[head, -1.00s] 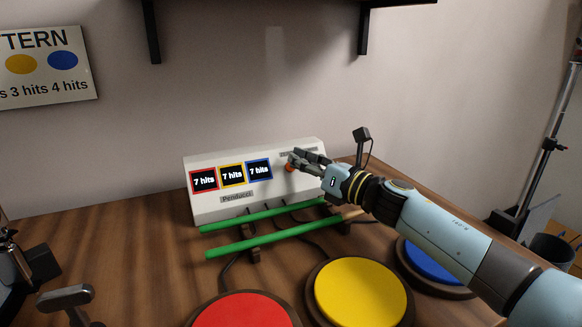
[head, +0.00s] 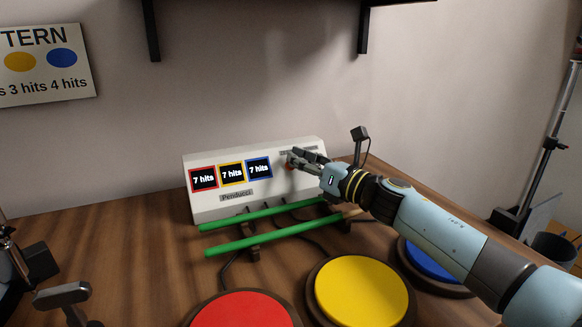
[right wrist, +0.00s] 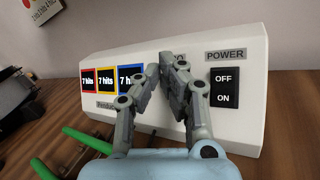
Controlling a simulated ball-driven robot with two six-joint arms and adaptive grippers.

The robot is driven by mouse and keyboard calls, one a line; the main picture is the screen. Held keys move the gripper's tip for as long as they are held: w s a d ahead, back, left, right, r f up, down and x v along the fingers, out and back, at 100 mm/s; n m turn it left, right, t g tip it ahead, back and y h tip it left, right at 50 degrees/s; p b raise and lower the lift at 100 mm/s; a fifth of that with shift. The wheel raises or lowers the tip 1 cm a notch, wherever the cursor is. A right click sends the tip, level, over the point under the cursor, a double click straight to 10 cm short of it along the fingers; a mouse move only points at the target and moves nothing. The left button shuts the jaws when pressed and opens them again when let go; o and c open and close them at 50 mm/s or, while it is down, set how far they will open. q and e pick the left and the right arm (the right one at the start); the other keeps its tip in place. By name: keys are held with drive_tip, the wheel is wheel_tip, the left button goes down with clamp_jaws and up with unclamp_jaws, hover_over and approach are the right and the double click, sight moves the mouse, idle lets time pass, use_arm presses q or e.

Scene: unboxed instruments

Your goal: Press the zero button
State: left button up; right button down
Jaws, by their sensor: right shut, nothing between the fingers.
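The white instrument box (head: 215,208) stands on the table against the wall. Its three displays, red-framed (head: 204,178), yellow-framed (head: 232,173) and blue-framed (head: 258,168), each read "7 hits". A small red-orange button (head: 291,168) on the box's front face is mostly covered by my right fingertips. My right gripper (head: 290,159) is shut and empty, its tips at that button; I cannot tell whether they touch it. In the right wrist view the shut fingers (right wrist: 162,75) hide the button.
A black OFF/ON power switch (right wrist: 224,88) sits right of the fingers. Green sticks (head: 262,241) lie in front of the box. Red (head: 243,311), yellow (head: 361,290) and blue (head: 436,262) pads are nearer. A pattern sign (head: 45,65) hangs on the wall.

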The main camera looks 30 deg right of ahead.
idle(0.3)
use_arm(q)
drive_tip(key=shift+r, duration=0.25)
use_arm(e)
drive_tip(key=shift+s+r, duration=0.3)
drive_tip(key=shift+s, duration=0.1)
use_arm(q)
drive_tip(key=shift+w+p, duration=0.1)
drive_tip(key=shift+p, duration=0.2)
drive_tip(key=r+p, duration=0.1)
drive_tip(key=w+r+p, duration=0.1)
drive_tip(key=r+p, duration=0.1)
drive_tip(key=shift+w+r, duration=0.1)
use_arm(e)
drive_tip(key=s+r, duration=0.3)
drive_tip(key=s, duration=0.2)
drive_tip(key=shift+a+r, duration=0.2)
drive_tip(key=shift+r, duration=0.05)
